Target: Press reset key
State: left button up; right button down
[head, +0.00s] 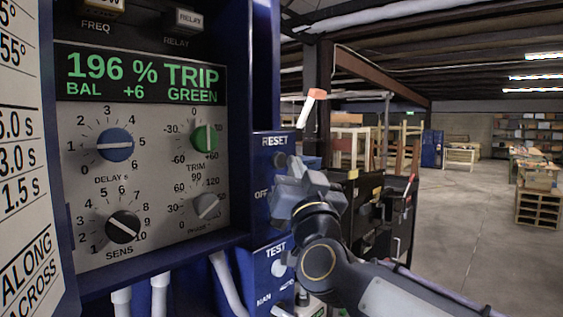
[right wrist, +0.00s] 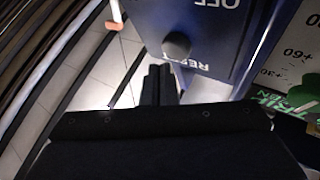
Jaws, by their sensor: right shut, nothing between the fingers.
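The reset key is a dark round button on the blue side panel, under the RESET label in the head view (head: 280,160). It also shows in the right wrist view (right wrist: 177,46), with the RESET lettering beside it. My right gripper (head: 292,166) is in front of the panel, close to the key. In the right wrist view its two dark fingers (right wrist: 158,72) are together and empty, with their tips just beside and below the key in the picture. I cannot tell whether they touch it. My left gripper is not in view.
The detector display (head: 140,75) reads 196 % TRIP, BAL +6, GREEN. Below it are a blue delay knob (head: 115,145), a green trim knob (head: 204,138) and others. A TEST control (head: 279,268) sits lower on the side panel. An orange-tipped white stick (head: 312,105) rises behind.

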jog(key=shift+a, duration=0.1)
dwell(0.3)
jog(key=shift+w+a, duration=0.25)
jog(key=shift+w+a+p, duration=0.25)
jog(key=shift+a+p, duration=0.15)
jog(key=shift+p, duration=0.05)
dwell(0.7)
jog(key=shift+s+d, duration=0.1)
jog(key=shift+d, duration=0.05)
jog(key=shift+s+d+b, duration=0.4)
jog(key=shift+d, duration=0.2)
jog(key=s+d, duration=0.1)
jog(key=d, duration=0.1)
jog(key=s+d+b, duration=0.1)
jog(key=s+d, duration=0.1)
dwell(0.7)
